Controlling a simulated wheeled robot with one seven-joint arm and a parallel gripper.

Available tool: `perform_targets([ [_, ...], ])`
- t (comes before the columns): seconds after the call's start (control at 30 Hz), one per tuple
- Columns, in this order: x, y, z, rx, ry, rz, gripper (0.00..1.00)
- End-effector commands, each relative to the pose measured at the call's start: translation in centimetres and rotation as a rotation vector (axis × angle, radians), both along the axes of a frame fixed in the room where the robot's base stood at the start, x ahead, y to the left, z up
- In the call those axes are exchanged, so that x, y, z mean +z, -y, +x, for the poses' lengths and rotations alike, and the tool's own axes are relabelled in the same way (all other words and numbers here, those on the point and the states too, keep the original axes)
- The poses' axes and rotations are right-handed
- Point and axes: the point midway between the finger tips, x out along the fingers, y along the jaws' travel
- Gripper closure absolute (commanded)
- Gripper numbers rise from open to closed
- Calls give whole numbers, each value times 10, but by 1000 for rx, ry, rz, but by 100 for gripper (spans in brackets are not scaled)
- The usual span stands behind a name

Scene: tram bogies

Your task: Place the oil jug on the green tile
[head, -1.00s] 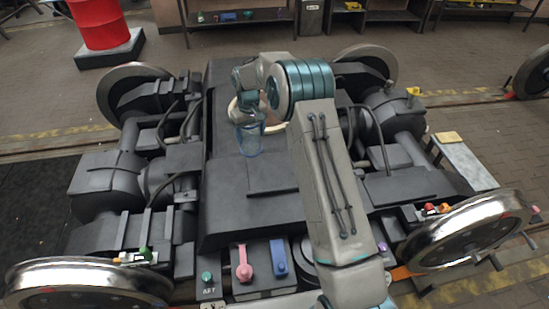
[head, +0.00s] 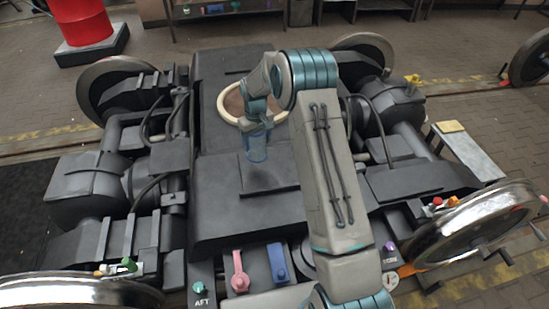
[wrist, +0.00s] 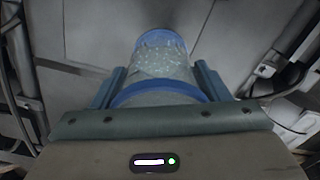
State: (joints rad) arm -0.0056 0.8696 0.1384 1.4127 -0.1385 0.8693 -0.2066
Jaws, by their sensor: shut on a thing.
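My gripper (head: 257,122) is shut on a clear, blue-rimmed jug (head: 257,148), which I take to be the oil jug. It hangs over the dark flat top of the bogie (head: 235,210), in front of a pale-rimmed round disc (head: 229,104). In the wrist view the jug (wrist: 165,62) sits between the two teal fingers, with speckled clear walls and blue bands. I cannot tell its height above the bogie top. I see no green tile in either view.
Pink (head: 239,272) and blue (head: 278,262) levers stand at the bogie's front edge. Shiny wheels (head: 480,225) and black hoses flank the deck. A grey bench (head: 468,152) with a yellow pad (head: 451,127) stands right. A red drum (head: 80,20) stands far left.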

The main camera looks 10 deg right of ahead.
Motion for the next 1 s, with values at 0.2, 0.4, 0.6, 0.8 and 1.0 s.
perform_targets([
  [0.2,-25,43,-19,-2,-3,0,58],
  [0.4,-37,57,-25,0,0,0,58],
  [0.6,-55,57,-26,1,-4,1,58],
  [0.8,-77,57,-25,1,0,0,58],
  [1.0,-78,57,-25,1,1,0,58],
])
